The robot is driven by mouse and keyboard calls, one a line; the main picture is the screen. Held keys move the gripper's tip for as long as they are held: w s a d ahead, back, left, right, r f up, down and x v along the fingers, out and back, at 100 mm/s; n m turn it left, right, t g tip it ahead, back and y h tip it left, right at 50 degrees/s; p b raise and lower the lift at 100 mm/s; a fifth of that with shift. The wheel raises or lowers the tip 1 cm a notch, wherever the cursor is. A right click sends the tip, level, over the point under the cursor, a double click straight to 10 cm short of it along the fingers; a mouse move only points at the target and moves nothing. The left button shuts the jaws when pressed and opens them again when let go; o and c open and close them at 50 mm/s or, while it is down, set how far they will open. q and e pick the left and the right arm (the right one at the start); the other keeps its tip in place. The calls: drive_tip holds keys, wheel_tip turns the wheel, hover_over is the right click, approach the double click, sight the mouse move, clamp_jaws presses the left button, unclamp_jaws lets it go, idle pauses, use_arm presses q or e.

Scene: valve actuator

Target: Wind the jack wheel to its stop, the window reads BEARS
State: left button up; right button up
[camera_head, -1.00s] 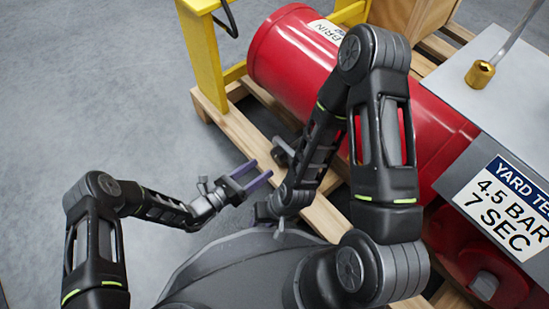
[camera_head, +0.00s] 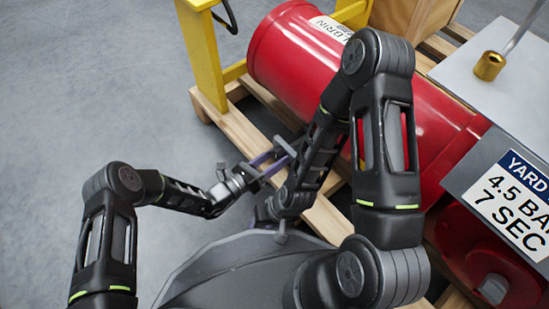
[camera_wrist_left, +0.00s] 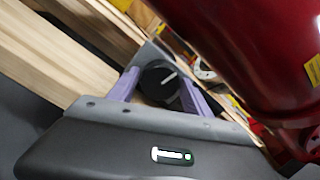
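My left gripper (camera_head: 272,163) reaches right over the pallet edge, beside my right forearm. Its two purple fingers stand apart in the left wrist view (camera_wrist_left: 160,88). A dark round part with a pale bar (camera_wrist_left: 158,82) shows between or just beyond them; I cannot tell whether they touch it. A small grey part (camera_head: 282,146) sits at the fingertips in the head view; whether it belongs to the jack wheel is unclear. My right gripper (camera_head: 264,212) is low, mostly hidden by its own arm. The red actuator cylinder (camera_head: 290,62) lies behind. No window reading BEARS is legible.
A wooden pallet (camera_head: 222,120) carries the cylinder. A yellow frame (camera_head: 203,55) stands at its left end. At right are a grey cabinet with a brass fitting (camera_head: 489,65) and a sign (camera_head: 515,200) reading 4.5 BAR, 7 SEC. The floor at left is clear.

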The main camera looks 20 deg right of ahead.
use_arm(q)
drive_tip(key=c, duration=1)
drive_tip(key=shift+m, duration=0.4)
drive_tip(key=m, duration=0.3)
drive_tip(key=shift+p, duration=0.35)
drive_tip(key=shift+m+p, duration=0.35)
drive_tip(key=shift+m, duration=1.25)
drive_tip(key=o, duration=1.4)
drive_tip(key=shift+c, duration=0.2)
drive_tip(key=shift+a, duration=0.1)
